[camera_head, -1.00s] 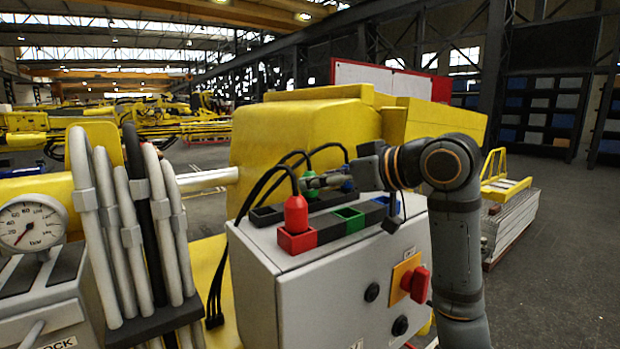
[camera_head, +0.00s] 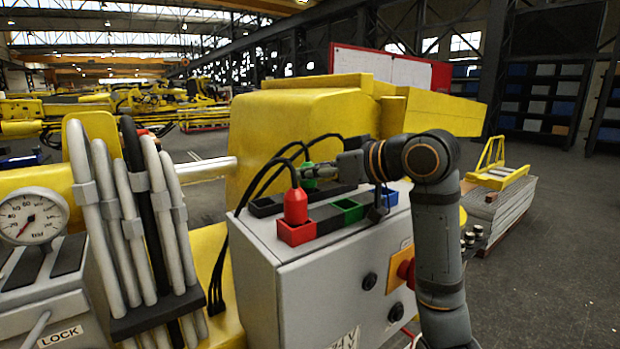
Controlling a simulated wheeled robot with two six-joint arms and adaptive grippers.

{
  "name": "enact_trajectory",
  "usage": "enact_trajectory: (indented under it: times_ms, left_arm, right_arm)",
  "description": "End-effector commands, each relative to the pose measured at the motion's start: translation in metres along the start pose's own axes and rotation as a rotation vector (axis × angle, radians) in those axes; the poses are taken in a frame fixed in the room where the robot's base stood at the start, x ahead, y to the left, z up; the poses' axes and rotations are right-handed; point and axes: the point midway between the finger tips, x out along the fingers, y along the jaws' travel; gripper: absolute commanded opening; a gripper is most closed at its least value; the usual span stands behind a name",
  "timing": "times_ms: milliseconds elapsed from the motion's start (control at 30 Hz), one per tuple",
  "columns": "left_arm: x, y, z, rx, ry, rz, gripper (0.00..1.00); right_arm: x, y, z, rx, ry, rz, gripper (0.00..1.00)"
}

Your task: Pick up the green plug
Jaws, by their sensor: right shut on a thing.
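The green plug (camera_head: 308,181) is at the back row of dark holders on top of the grey control box, a black cable rising from it. My right gripper (camera_head: 316,172) is shut on the green plug and partly hides it. I cannot tell whether the plug is clear of its holder. In the front row, the green socket (camera_head: 348,210) is open and empty. My left gripper is not in view.
A red plug (camera_head: 295,207) stands in the red socket (camera_head: 297,235) at the left of the front row. A blue socket (camera_head: 388,197) is at its right end. Black cables loop behind. A gauge (camera_head: 33,217) and grey hoses (camera_head: 114,231) stand at the left.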

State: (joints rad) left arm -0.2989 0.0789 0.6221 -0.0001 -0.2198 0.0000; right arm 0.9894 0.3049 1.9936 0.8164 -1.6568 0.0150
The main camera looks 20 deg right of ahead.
Motion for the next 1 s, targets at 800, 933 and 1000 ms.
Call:
enact_trajectory:
  times_ms: [800,933,1000]
  left_arm:
    - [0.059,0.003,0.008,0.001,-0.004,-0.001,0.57]
    - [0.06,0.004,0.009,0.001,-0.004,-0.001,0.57]
    - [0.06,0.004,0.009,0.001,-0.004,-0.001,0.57]
  right_arm:
    - [-0.075,0.089,-0.091,0.004,0.003,0.002,0.0]
    - [-0.088,0.11,-0.1,0.003,0.002,0.0,0.0]
    - [-0.093,0.117,-0.104,0.002,0.002,0.0,0.0]
